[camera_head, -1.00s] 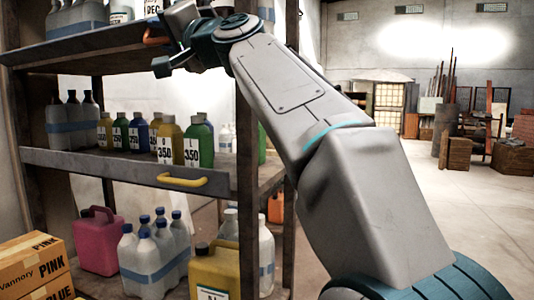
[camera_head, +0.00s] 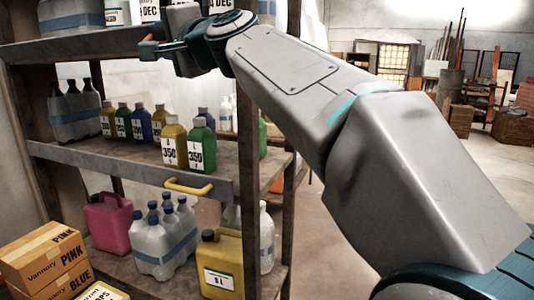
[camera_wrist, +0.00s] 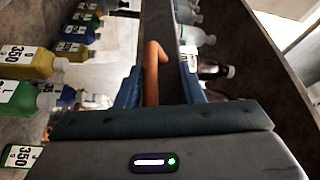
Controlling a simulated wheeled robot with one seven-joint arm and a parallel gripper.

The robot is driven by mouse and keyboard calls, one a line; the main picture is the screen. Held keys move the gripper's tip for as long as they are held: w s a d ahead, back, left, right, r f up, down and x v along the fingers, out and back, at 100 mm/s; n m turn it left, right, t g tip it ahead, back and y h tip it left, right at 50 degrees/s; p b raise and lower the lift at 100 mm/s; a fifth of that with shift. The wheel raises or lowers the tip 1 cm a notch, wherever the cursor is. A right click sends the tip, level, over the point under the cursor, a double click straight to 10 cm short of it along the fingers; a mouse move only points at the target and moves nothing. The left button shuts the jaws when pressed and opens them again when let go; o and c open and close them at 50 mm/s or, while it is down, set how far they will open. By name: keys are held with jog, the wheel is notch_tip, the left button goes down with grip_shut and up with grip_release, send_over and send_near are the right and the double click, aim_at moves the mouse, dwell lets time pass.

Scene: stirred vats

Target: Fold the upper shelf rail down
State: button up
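The upper shelf rail (camera_head: 85,48) is a grey band along the front edge of the upper shelf. Its orange handle (camera_head: 148,43) shows only as a small piece beside my gripper (camera_head: 160,50). In the wrist view the orange handle (camera_wrist: 152,75) stands between the two blue fingers of my gripper (camera_wrist: 160,88), with the rail (camera_wrist: 160,25) running away behind it. The fingers are apart, with a clear gap on the right side of the handle. Whether the left finger touches it I cannot tell.
A lower shelf rail (camera_head: 120,159) carries a yellow handle (camera_head: 188,187). Bottles stand behind it, including a green bottle (camera_head: 202,148). A rack post (camera_head: 248,190) is just below my arm. Cardboard boxes (camera_head: 42,258) are at lower left. Open floor lies at right.

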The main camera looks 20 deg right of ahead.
jog(key=shift+w+d+r+m+p, duration=0.1)
jog(key=shift+r+m+p, duration=0.65)
jog(key=shift+p, duration=1.3)
jog(key=shift+s+d+f+m, duration=0.15)
jog(key=shift+s+f+m, duration=0.05)
jog(key=shift+f+m, duration=0.05)
jog(key=r+b+v, duration=0.1)
jog(key=b+v, duration=0.2)
jog(key=v, duration=1.1)
notch_tip(320, 180, down, 17)
jog(key=n+g+h+p, duration=0.4)
jog(key=n+g+p, duration=0.1)
jog(key=g+p, duration=0.1)
jog(key=s+d+f+n+g+h+p, duration=0.2)
jog(key=s+d+f, duration=0.1)
jog(key=f, duration=0.3)
jog(key=s+d+f+n+g+h+p, duration=0.2)
jog(key=s+d+f+g+p, duration=0.1)
jog(key=s+f, duration=0.2)
notch_tip(320, 180, down, 3)
jog(key=shift+s+r+n, duration=0.15)
jog(key=shift+s+n, duration=0.15)
jog(key=shift+s, duration=0.05)
